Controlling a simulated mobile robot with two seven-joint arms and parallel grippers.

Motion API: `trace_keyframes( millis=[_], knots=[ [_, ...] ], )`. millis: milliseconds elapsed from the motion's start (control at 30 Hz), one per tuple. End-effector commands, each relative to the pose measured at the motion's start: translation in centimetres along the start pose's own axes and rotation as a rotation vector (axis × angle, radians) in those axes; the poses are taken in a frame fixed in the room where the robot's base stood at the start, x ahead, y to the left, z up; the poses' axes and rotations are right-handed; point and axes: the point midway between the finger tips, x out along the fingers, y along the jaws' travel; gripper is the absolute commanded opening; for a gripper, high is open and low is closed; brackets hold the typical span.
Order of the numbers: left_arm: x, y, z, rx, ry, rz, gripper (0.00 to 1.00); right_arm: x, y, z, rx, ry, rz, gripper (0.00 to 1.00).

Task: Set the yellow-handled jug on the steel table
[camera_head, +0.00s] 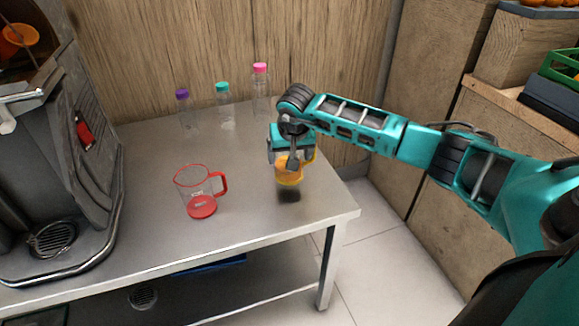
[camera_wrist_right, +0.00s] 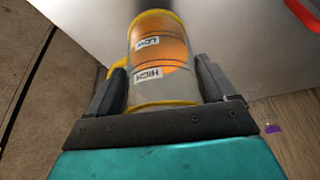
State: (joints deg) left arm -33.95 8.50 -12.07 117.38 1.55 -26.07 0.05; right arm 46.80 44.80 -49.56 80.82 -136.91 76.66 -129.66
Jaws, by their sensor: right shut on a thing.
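The yellow-handled jug (camera_head: 289,172) is a clear jug with yellow rims and orange contents, near the right end of the steel table (camera_head: 150,236). My right gripper (camera_head: 290,160) reaches down from above and is shut on it. In the right wrist view the jug (camera_wrist_right: 158,62) sits between the two fingers of my right gripper (camera_wrist_right: 160,92), with its LOW and HIGH labels showing. A dark shadow lies on the table just below the jug; I cannot tell whether its base touches the tabletop. My left gripper is not in view.
A red-handled jug (camera_head: 202,190) stands to the left on the table. Bottles with purple (camera_head: 183,110), teal (camera_head: 224,104) and pink (camera_head: 261,90) caps stand at the back. A large grey juicer (camera_head: 55,150) fills the left side. The table's front right is clear.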

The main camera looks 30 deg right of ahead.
Motion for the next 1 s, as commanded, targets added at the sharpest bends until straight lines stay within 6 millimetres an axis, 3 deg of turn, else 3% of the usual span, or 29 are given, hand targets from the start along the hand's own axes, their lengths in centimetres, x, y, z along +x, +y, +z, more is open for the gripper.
trace_keyframes(
  millis=[233,633,667,800,1000],
  knots=[
    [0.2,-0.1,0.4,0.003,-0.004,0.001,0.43,3.3,0.0,1.5,0.0,-0.003,-0.001,0.44],
    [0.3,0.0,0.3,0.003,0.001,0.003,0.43,4.0,0.0,1.7,0.0,0.0,-0.001,0.44],
    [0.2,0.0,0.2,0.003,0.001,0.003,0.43,3.9,0.0,1.7,-0.001,-0.002,0.0,0.86],
    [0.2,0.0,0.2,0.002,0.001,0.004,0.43,3.9,0.0,1.7,-0.001,-0.002,0.0,0.99],
    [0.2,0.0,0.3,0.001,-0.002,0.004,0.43,3.9,0.0,1.7,-0.001,-0.002,0.0,1.0]
  ],
)
